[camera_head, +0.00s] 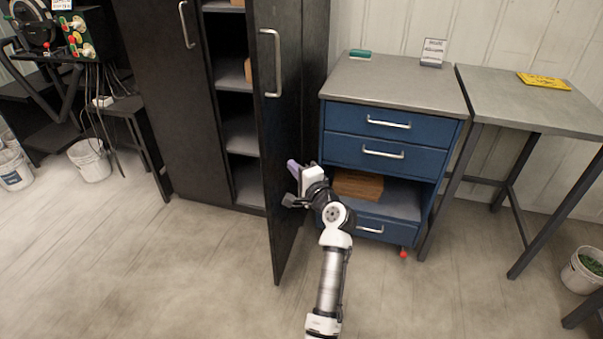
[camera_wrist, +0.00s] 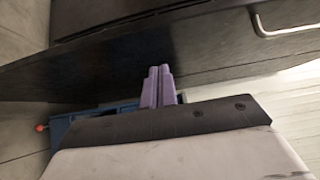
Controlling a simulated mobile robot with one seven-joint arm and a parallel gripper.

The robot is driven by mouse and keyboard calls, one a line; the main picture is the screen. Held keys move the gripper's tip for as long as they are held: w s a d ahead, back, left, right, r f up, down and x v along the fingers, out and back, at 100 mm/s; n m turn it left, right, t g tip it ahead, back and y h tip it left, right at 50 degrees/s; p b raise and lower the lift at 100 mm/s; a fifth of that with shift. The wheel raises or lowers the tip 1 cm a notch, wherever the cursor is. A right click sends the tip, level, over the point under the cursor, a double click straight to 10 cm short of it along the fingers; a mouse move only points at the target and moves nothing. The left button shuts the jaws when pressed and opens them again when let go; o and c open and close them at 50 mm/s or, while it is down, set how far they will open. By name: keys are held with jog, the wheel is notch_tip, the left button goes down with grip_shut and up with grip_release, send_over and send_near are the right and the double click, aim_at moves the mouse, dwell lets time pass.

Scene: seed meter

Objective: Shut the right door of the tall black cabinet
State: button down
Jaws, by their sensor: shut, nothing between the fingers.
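The tall black cabinet (camera_head: 160,85) stands at the back left. Its right door (camera_head: 290,120) is swung open toward me, with its outer face and silver bar handle (camera_head: 270,62) in view. The door also shows as a dark panel in the wrist view (camera_wrist: 110,65), with the handle (camera_wrist: 285,18) at upper right. The left door looks shut. My gripper (camera_head: 292,166) is at the outer face of the right door, below the handle. Its purple fingers (camera_wrist: 157,87) are shut and empty, pointing at the door; I cannot tell whether they touch it.
The blue drawer cabinet (camera_head: 385,138) stands close to the right of the door and my gripper. A grey table (camera_head: 530,100) is farther right. The cabinet's shelves (camera_head: 238,135) show through the opening. The floor in front of the left door is clear.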

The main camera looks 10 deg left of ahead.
aim_at(268, 151)
jog(key=shift+w+a+p, duration=0.25)
jog(key=shift+w+a, duration=0.25)
jog(key=shift+a, duration=0.65)
jog(key=shift+w+a+p, duration=0.25)
jog(key=shift+w+a, duration=0.25)
jog(key=shift+a, duration=0.65)
jog(key=shift+w+a+p, duration=0.25)
jog(key=shift+w+a, duration=0.25)
jog(key=shift+a, duration=0.65)
